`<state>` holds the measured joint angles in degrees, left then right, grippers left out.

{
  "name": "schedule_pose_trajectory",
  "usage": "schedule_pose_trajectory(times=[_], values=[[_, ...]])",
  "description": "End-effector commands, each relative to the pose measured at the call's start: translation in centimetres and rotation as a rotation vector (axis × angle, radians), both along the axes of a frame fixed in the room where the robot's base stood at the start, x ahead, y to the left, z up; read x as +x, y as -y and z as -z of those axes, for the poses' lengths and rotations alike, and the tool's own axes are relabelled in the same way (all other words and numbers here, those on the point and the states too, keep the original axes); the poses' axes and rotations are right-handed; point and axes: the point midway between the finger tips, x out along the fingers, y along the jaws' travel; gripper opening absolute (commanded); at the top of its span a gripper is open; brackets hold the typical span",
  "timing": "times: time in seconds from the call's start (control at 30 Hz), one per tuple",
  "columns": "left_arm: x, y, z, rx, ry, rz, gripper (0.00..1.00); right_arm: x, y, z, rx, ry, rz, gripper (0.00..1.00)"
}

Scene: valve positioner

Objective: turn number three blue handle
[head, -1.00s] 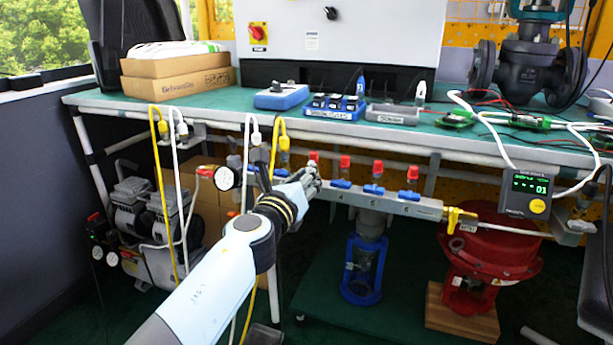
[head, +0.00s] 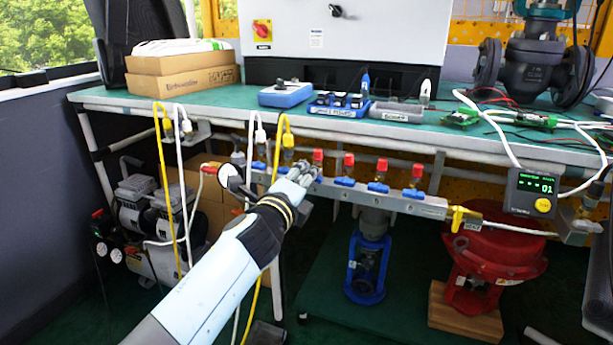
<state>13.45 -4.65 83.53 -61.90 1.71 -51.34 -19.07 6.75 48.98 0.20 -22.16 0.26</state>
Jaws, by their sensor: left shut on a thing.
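A grey manifold bar (head: 430,207) runs below the front edge of the bench, with a row of small blue handles under red-topped valves. To the right of my gripper are blue handles (head: 345,182), (head: 378,187) and (head: 413,194). To its left, a blue handle (head: 258,165) shows, with another beside it. My left gripper (head: 306,174) is shut at the valve with the red top (head: 318,156), third from the left. The handle there is mostly hidden by its fingers, so its angle cannot be told. My right gripper is not in view.
Yellow and white hoses (head: 282,130) hang close to the left of my gripper. The green bench top (head: 220,98) overhangs the manifold. A yellow valve (head: 464,217) sits at the bar's right end. A blue actuator (head: 368,268) and a red one (head: 490,262) stand below.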

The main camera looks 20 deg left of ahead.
Motion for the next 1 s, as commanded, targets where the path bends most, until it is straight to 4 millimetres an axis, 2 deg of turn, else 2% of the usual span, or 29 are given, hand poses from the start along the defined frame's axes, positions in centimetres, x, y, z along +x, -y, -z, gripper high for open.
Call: schedule_pose_trajectory(times=[0.4,0.97,1.0], values=[[-0.06,-0.09,0.40,-0.183,-0.009,-0.001,0.00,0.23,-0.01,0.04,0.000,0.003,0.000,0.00],[-0.07,-0.10,0.46,-0.208,-0.011,-0.001,0.00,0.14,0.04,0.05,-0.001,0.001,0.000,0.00],[-0.07,-0.10,0.46,-0.208,-0.011,-0.001,0.15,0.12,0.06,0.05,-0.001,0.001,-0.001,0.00]])
